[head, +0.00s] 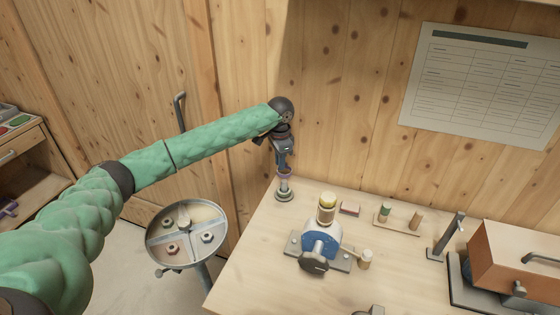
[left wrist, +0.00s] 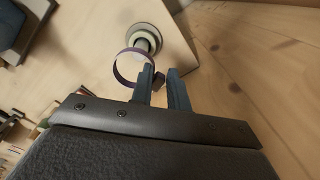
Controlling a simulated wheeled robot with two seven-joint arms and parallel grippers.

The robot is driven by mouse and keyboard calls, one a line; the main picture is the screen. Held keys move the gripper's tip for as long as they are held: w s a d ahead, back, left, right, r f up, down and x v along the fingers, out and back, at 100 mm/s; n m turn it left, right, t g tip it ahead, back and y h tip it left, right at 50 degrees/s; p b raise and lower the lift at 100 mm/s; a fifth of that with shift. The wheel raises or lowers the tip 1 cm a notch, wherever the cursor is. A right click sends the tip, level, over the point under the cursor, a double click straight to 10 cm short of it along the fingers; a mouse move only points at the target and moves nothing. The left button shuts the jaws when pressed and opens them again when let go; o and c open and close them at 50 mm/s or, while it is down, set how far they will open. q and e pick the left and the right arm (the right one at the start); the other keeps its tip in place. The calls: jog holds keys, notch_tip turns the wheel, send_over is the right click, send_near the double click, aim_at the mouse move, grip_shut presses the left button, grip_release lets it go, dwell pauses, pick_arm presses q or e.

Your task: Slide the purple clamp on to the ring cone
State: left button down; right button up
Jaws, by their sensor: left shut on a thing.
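The purple clamp (left wrist: 118,68) is a thin open ring with a small dark lug. My left gripper (head: 284,164) is shut on the lug, which shows between its blue-grey fingers in the left wrist view (left wrist: 164,76). The ring cone (head: 284,192) is a pale and grey stepped post standing at the bench's back left corner. In the head view the gripper and clamp are right above the cone. In the left wrist view the ring overlaps the near end of the cone (left wrist: 146,36); I cannot tell whether it is around it. My right gripper is not seen.
A blue and white machine (head: 320,245) with a yellow-topped cylinder stands right of the cone on the bench (head: 256,262). Small blocks (head: 349,208) and pegs (head: 415,217) lie behind it. A round divided tray (head: 160,262) stands left of the bench. The wooden wall (head: 340,120) is close behind the cone.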

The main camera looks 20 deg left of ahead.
pick_arm(q)
notch_tip(320, 180, down, 4)
jog(key=shift+f+b, duration=0.2)
jog(key=shift+b, duration=0.15)
jog(key=shift+f, duration=1.4)
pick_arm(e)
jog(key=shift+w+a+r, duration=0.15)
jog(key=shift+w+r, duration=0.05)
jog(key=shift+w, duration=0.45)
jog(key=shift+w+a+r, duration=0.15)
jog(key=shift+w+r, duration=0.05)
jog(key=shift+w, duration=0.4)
